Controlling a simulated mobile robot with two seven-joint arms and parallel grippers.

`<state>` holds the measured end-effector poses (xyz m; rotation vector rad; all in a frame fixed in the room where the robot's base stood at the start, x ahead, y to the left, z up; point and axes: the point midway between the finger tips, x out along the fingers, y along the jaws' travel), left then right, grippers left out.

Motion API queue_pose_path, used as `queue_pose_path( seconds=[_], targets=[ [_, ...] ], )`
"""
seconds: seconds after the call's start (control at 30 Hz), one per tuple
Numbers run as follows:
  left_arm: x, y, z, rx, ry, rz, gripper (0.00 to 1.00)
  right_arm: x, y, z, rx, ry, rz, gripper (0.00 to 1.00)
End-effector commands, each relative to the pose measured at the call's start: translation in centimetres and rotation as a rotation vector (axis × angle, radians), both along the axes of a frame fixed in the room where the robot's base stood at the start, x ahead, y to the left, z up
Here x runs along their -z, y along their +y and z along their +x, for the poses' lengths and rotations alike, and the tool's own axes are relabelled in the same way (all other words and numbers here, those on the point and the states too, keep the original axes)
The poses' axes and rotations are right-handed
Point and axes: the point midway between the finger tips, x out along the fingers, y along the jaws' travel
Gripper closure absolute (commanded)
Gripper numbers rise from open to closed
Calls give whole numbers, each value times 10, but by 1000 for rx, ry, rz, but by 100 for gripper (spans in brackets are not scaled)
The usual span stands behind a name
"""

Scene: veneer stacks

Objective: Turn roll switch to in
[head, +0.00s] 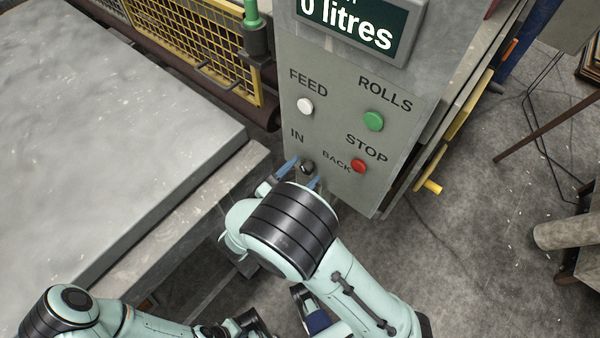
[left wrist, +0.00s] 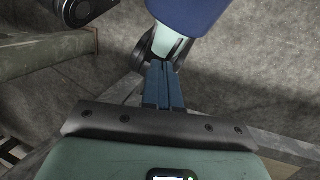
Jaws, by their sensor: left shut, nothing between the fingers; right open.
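The roll switch (head: 308,167) is a small dark knob low on the grey control panel (head: 330,130). The label IN is above it to the left and BACK is to its right. Which way the knob points is too small to tell. My right gripper (head: 306,169) is open, with one blue fingertip on each side of the knob; whether they touch it I cannot tell. My right arm hides the rest of this gripper. My left gripper (left wrist: 164,68) is shut and empty in the left wrist view, away from the panel; I cannot make out its fingers in the head view.
A white FEED button (head: 305,106), green ROLLS button (head: 374,121) and red STOP button (head: 359,166) sit near the switch. A display (head: 350,25) is above. A large grey slab (head: 110,130) lies left. A yellow handle (head: 432,187) sticks out right.

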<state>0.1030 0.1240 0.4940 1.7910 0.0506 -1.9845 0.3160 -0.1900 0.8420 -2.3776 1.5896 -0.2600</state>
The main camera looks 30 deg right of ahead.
Motion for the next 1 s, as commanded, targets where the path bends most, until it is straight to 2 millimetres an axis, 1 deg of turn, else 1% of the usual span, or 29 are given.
queue_pose_path(
  seconds=[0.03, 0.07, 0.1, 0.17, 0.2, 0.4, 0.57, 0.77, 0.93, 1.0],
  targets=[
    [0, 0, 0, 0, 0, 0, 100, 0, 0, 0, 0, 0, 0, 46],
    [0, 0, 0, 0, 0, 0, 100, 0, 0, 0, 0, 0, 0, 55],
    [0, 0, 0, 0, 0, 0, 100, 0, 0, 0, 0, 0, 0, 68],
    [0, 0, 0, 0, 0, 0, 100, 0, 0, 0, 0, 0, 0, 88],
    [0, 0, 0, 0, 0, 0, 100, 0, 0, 0, 0, 0, 0, 95],
    [-2, 0, -1, 1, 2, -1, 100, 0, 0, 0, 0, 7, -4, 95],
    [-9, 0, -3, 2, 11, -2, 100, -2, 0, 0, 0, 45, -20, 95],
    [-28, 0, -9, 8, 35, -5, 100, -4, 1, 0, 0, 152, -64, 95],
    [-48, -1, -17, 15, 68, -11, 100, -5, 1, 1, 1, 288, -120, 95],
    [-57, -1, -15, 16, 69, -11, 100, -5, 1, 1, 1, 349, -145, 95]
  ],
)
